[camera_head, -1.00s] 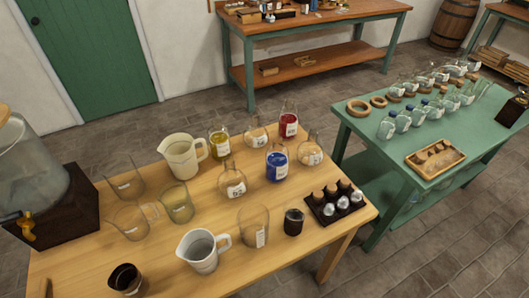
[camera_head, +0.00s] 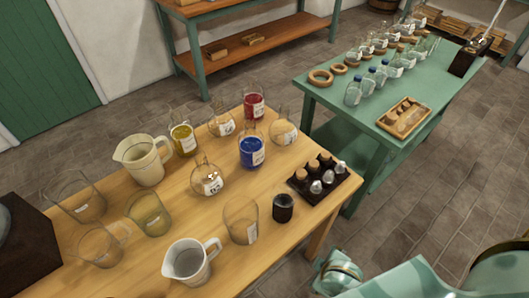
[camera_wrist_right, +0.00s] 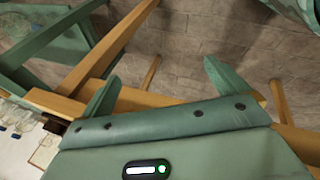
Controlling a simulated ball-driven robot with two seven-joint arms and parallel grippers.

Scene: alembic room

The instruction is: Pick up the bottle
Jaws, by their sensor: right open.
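Several labelled bottles stand upright on the wooden table (camera_head: 150,272) in the head view. One holds blue liquid (camera_head: 252,152), one red (camera_head: 253,106) and one yellow (camera_head: 183,140). Clear round bottles stand among them, at the front (camera_head: 207,181), the back (camera_head: 221,126) and the right (camera_head: 284,132). More clear bottles, some with blue caps (camera_head: 353,95), stand on the green table. I cannot tell which bottle is meant. In the right wrist view my right gripper (camera_wrist_right: 160,85) is open and empty, its fingers apart, near wooden beams and the tiled floor. My left gripper is not in view.
On the wooden table are a cream jug (camera_head: 143,162), a white jug (camera_head: 190,264), glass beakers (camera_head: 240,222), a dark jar (camera_head: 283,209) and a dark rack (camera_head: 330,182). A wooden tray (camera_head: 404,118) lies on the green table (camera_head: 345,122). Tiled floor is open at right.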

